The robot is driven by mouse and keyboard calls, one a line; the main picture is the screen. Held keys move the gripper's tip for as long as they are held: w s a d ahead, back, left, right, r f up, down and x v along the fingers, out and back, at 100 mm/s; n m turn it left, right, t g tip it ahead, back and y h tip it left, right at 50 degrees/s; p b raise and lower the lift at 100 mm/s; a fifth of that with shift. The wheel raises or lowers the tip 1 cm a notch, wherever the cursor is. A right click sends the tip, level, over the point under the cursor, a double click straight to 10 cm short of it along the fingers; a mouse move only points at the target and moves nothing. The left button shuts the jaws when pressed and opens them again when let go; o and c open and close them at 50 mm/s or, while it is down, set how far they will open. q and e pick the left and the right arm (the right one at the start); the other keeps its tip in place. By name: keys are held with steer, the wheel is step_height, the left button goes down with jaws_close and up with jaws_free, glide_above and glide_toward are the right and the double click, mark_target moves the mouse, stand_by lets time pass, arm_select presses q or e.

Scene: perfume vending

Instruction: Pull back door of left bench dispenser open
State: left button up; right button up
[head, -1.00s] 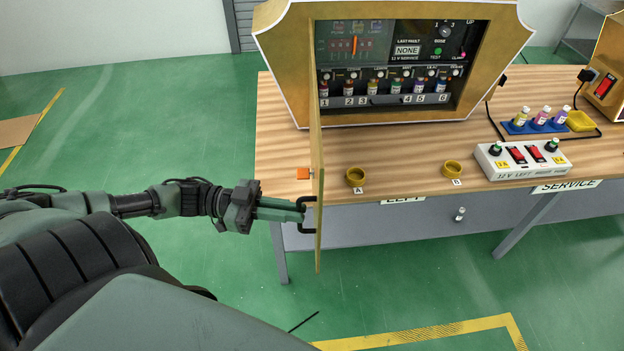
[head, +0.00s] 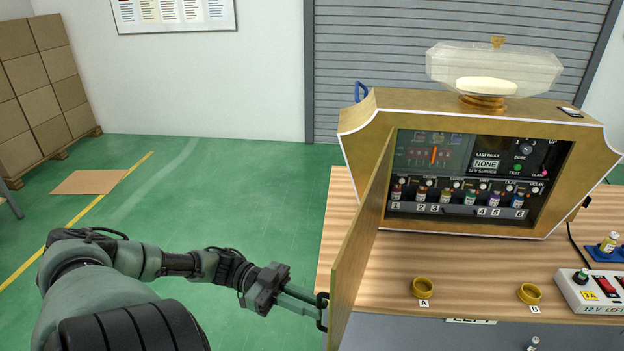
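The left bench dispenser (head: 460,110) is a gold cabinet with white trim on the wooden bench. Its back door (head: 362,235) stands swung out from the left edge of the opening, toward me. Inside show a dark panel and a row of small numbered bottles (head: 458,197). The door's dark handle (head: 322,310) is on its left face, near the free edge. My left gripper (head: 312,300) is at this handle, its fingers around or against it; the fingertips are partly hidden by the handle. My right gripper is not in view.
Two brass rings, A (head: 422,288) and B (head: 529,293), sit on the bench front. A white switch box (head: 592,292) and a blue bottle rack (head: 603,253) are at the right. A glass-like vessel (head: 493,70) tops the dispenser. Green floor at left is open.

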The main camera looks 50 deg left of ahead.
arm_select(q)
steer(key=shift+o, duration=1.1)
steer(key=shift+w, duration=0.1)
steer(key=b+v, duration=0.1)
steer(key=v, duration=0.7)
